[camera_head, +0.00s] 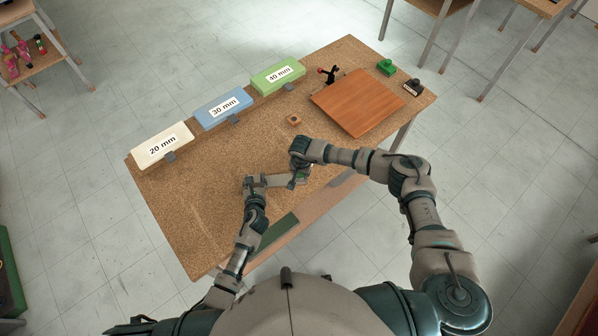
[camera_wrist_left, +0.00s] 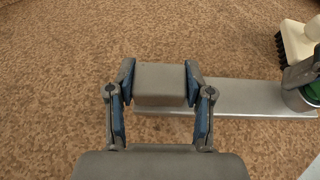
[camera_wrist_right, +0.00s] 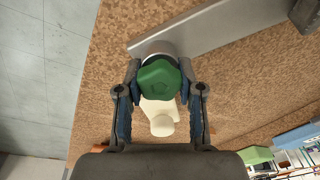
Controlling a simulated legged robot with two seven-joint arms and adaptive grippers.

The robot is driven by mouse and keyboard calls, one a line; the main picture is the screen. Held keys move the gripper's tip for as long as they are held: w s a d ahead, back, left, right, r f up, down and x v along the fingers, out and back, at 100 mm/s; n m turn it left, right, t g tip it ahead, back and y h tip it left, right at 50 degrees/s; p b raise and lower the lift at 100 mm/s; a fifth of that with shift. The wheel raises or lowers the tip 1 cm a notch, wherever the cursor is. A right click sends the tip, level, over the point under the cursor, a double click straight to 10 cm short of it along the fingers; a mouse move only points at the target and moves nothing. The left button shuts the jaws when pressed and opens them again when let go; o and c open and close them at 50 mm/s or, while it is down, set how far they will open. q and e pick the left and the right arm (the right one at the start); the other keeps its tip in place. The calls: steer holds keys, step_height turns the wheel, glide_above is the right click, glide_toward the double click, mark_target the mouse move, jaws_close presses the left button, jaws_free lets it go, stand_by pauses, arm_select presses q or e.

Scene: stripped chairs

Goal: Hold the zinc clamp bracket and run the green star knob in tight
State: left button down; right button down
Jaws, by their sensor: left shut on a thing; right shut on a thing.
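The zinc clamp bracket (camera_head: 271,181) is a grey metal bar with a raised block at one end, low over the near part of the cork-topped bench. My left gripper (camera_head: 250,183) is shut on that block; the left wrist view shows the bar (camera_wrist_left: 235,97) running right from the fingers (camera_wrist_left: 160,85). The green star knob (camera_wrist_right: 158,84) is at the bar's other end. My right gripper (camera_head: 299,176) is shut on the knob, with one finger (camera_wrist_right: 160,95) on each side. The knob's seat and thread are hidden under it.
A cream piece with dark bristles (camera_wrist_left: 297,42) lies close beyond the knob. Boxes marked 20 mm (camera_head: 160,146), 30 mm (camera_head: 222,108) and 40 mm (camera_head: 277,76) line the back edge. A reddish wooden board (camera_head: 357,101) lies right. The bench's left part is clear.

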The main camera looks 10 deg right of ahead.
mark_target(300, 175)
steer(key=shift+a, duration=0.2)
steer(key=shift+s+m, duration=0.1)
steer(key=shift+m, duration=0.4)
steer(key=c, duration=0.6)
jaws_free()
steer(key=shift+r, duration=0.15)
steer(key=r, duration=0.3)
steer(key=s+r, duration=0.1)
steer(key=r, duration=0.7)
steer(key=shift+s+r, duration=0.25)
